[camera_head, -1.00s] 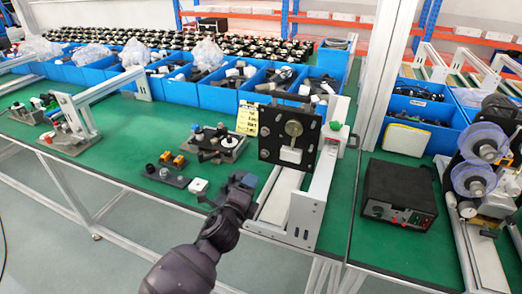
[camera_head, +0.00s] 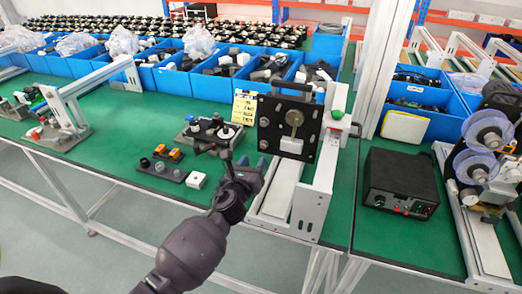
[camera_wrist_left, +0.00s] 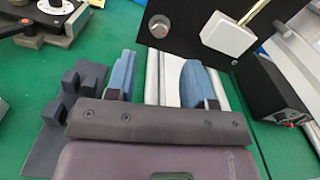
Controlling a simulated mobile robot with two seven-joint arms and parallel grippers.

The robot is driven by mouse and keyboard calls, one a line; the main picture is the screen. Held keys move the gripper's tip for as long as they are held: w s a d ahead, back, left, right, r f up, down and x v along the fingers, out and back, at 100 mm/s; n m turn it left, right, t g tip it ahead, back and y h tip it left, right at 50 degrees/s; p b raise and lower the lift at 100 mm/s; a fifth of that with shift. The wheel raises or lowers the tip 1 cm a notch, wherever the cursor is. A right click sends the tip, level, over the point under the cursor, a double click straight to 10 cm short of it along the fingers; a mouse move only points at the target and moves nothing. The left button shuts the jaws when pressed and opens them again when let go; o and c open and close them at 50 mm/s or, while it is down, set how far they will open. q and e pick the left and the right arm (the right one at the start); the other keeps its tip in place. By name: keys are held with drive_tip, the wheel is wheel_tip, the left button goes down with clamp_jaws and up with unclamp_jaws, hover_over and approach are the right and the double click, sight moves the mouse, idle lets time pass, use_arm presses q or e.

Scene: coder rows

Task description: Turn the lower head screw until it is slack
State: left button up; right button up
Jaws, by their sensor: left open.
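A black plate (camera_head: 274,128) stands upright on a light metal frame, with a round metal knob (camera_head: 294,117) and a white block (camera_head: 291,145) on its face. The left wrist view shows the plate (camera_wrist_left: 190,15) close up, with a round silver screw head (camera_wrist_left: 159,26) near its lower edge and the white block (camera_wrist_left: 229,36) to its right. My left gripper (camera_head: 246,164) is open and empty, just in front of and below the plate's lower left part. Its blue fingers (camera_wrist_left: 160,78) are spread below the screw head, apart from it. I cannot see my right gripper.
A black power box (camera_head: 400,183) stands at right, beside a machine with clear reels (camera_head: 483,150). Small blocks (camera_head: 172,163) and a dial fixture (camera_head: 210,135) sit left of my gripper. Blue bins (camera_head: 208,84) line the back.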

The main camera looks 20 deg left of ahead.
sight(263, 147)
use_arm(q)
drive_tip(key=w, duration=0.6)
drive_tip(key=shift+w+d+b, duration=0.1)
drive_tip(key=shift+w+b, duration=0.25)
drive_tip(key=shift+w, duration=0.05)
clamp_jaws()
